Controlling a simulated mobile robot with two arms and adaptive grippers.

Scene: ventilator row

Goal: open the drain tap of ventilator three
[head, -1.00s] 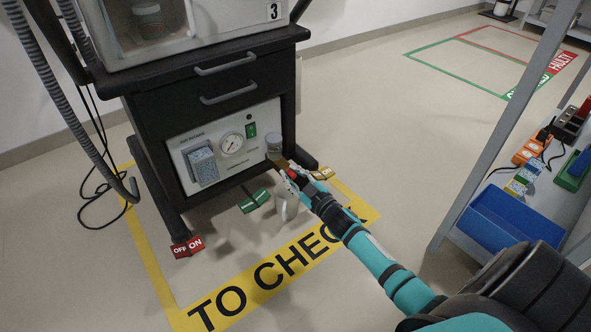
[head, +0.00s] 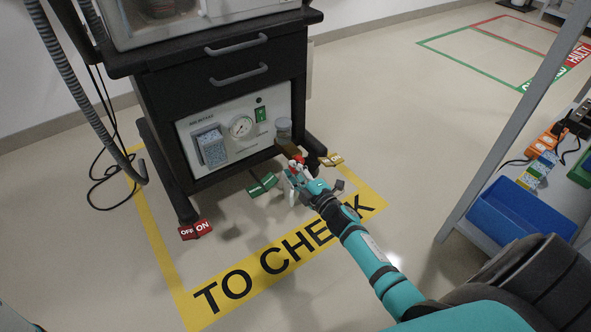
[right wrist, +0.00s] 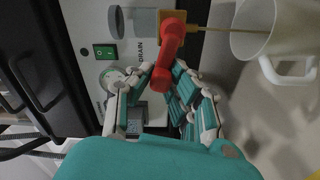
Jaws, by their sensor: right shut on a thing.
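The ventilator (head: 225,82) stands at the upper left; its number is not visible now. Its lower panel carries a clear trap bowl (head: 284,128) with a brass-coloured part below. The drain tap's red handle (right wrist: 168,58) shows in the right wrist view, beside the panel's DRAIN lettering; a bit of red shows in the head view (head: 298,159). My right gripper (right wrist: 160,78) is shut on the red handle, with its fingers on either side. In the head view the gripper (head: 294,168) is just below the bowl. My left gripper is not in view.
A white mug (right wrist: 262,38) is beside the tap in the right wrist view, with a thin brass-coloured tube reaching to it. A shelf with a blue bin (head: 515,215) stands right.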

